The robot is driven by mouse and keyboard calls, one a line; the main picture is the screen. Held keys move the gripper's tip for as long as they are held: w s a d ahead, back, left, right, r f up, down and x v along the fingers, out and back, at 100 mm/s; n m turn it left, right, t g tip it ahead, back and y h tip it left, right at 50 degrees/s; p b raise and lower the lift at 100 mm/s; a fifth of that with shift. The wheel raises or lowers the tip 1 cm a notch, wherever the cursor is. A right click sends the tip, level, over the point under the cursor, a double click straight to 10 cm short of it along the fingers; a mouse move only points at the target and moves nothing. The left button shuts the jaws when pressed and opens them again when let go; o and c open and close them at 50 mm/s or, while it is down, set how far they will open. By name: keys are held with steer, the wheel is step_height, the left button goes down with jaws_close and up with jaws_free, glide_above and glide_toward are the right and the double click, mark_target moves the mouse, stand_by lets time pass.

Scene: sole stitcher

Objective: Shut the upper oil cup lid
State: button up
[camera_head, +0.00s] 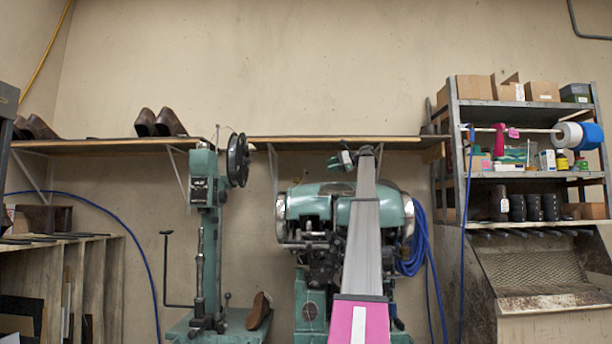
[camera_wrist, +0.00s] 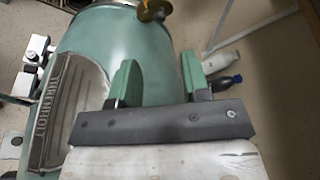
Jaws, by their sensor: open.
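The green stitching machine (camera_head: 322,205) stands in the middle of the head view, partly hidden behind my arm. Its rounded green housing (camera_wrist: 125,40) fills much of the wrist view. A brass-coloured fitting (camera_wrist: 153,10), which looks like the oil cup, sits on the housing at the top edge and is partly cut off. I cannot tell its lid's angle. My gripper (camera_wrist: 158,78) is open and empty, its two green fingers apart over the housing, short of the brass fitting in the picture. In the head view my gripper (camera_head: 341,160) is small, above the machine's top.
A raised-letter plate (camera_wrist: 50,110) and metal blocks (camera_wrist: 35,55) are at the left of the wrist view. Pale and dark bottle-like things (camera_wrist: 222,61) lie right of the housing. A wall shelf (camera_head: 340,142) runs behind the machine. A loaded rack (camera_head: 452,150) stands right.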

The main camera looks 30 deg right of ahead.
steer(key=x, duration=1)
steer(key=shift+w+a+f, duration=0.1)
steer(key=shift+w+a, duration=0.1)
jaws_close()
